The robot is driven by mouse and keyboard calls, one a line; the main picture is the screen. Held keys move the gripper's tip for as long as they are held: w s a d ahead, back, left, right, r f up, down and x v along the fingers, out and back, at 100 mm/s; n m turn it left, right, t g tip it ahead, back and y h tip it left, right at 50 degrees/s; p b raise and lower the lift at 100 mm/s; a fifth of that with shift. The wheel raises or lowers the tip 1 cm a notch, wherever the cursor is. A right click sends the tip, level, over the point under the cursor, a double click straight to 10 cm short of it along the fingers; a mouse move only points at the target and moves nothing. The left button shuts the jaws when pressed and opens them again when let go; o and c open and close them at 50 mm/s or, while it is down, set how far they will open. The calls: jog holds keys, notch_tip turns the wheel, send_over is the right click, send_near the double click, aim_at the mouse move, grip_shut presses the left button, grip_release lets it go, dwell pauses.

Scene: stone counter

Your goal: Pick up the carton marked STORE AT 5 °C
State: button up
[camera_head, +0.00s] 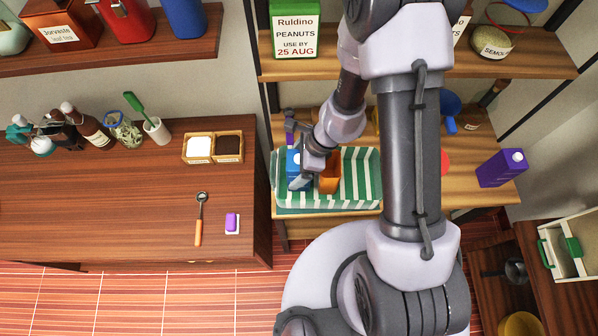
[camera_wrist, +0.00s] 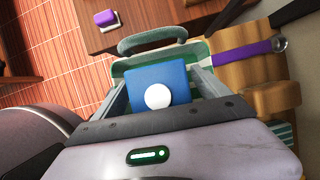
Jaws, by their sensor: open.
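A blue carton (camera_head: 293,160) with a round white cap stands in a green-and-white striped tray (camera_head: 362,165) on the shelf. In the wrist view the blue carton (camera_wrist: 150,76) shows from above between my gripper's two fingers, with a narrow gap visible at the right. My gripper (camera_head: 301,174) is open around it. An orange carton (camera_head: 329,181) stands just to the right in the same tray, partly hidden by my arm. A purple carton (camera_head: 501,169) with a white cap stands on the shelf at the right. No STORE AT 5 °C marking is readable on any carton.
A purple item (camera_head: 290,126) lies behind the tray, close to my gripper. A wooden counter (camera_head: 120,205) at the left carries a spoon (camera_head: 199,218) and a twin-compartment box (camera_head: 212,159). A Peanuts box (camera_head: 295,28) stands on the upper shelf.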

jog(key=shift+w+a+f, duration=0.1)
jog(key=shift+a+f, duration=0.1)
jog(key=shift+f, duration=0.4)
jog(key=shift+r, duration=0.1)
jog(key=shift+c, duration=0.8)
grip_shut()
jog(key=shift+r, duration=0.1)
